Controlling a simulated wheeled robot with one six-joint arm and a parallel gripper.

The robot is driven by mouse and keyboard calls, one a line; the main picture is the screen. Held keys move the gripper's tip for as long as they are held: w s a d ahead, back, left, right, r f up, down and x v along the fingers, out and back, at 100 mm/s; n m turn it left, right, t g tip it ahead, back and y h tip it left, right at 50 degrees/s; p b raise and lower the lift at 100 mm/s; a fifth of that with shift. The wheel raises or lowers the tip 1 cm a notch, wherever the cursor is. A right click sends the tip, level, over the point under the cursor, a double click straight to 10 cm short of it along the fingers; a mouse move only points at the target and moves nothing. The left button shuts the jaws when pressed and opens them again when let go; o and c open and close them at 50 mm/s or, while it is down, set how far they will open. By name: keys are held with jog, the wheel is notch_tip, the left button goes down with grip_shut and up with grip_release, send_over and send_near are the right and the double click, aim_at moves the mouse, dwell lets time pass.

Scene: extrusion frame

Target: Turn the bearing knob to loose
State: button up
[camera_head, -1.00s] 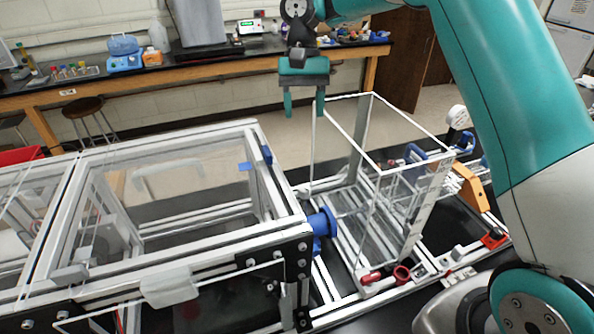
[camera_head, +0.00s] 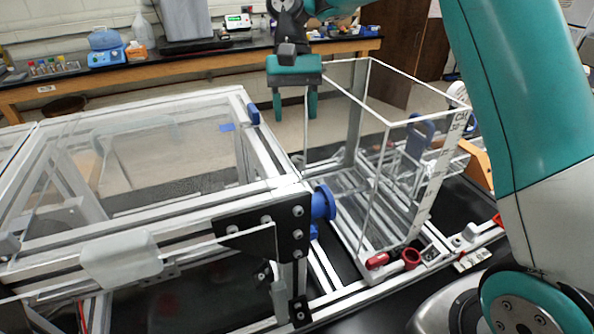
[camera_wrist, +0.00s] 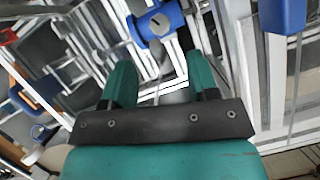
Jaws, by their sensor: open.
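A blue round part (camera_head: 322,203), which looks like the bearing knob, sits at the right end of the aluminium frame (camera_head: 215,103) in the head view. In the wrist view a blue cylinder (camera_wrist: 142,30) with a pale disc and a dark mark shows at the top; it may be the same part, and I cannot read its setting. My gripper (camera_head: 295,108) is open and empty, fingers down, above and apart from the blue part. In the wrist view the fingers of my gripper (camera_wrist: 160,75) spread just below the cylinder, with nothing between them.
A clear box with white edges (camera_head: 386,122) stands right of the blue part. A red handle (camera_head: 377,261) and a red ring (camera_head: 411,259) lie at its front. A blue clip (camera_head: 252,113) sits on the frame's top. A bench (camera_head: 190,68) runs along the back wall.

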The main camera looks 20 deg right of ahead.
aim_at(297, 157)
jog(key=b+x, duration=0.7)
jog(key=x, duration=0.1)
jog(key=shift+s+f, duration=0.15)
jog(key=shift+f, duration=0.1)
jog(key=c, duration=0.9)
jog(key=shift+a, duration=0.1)
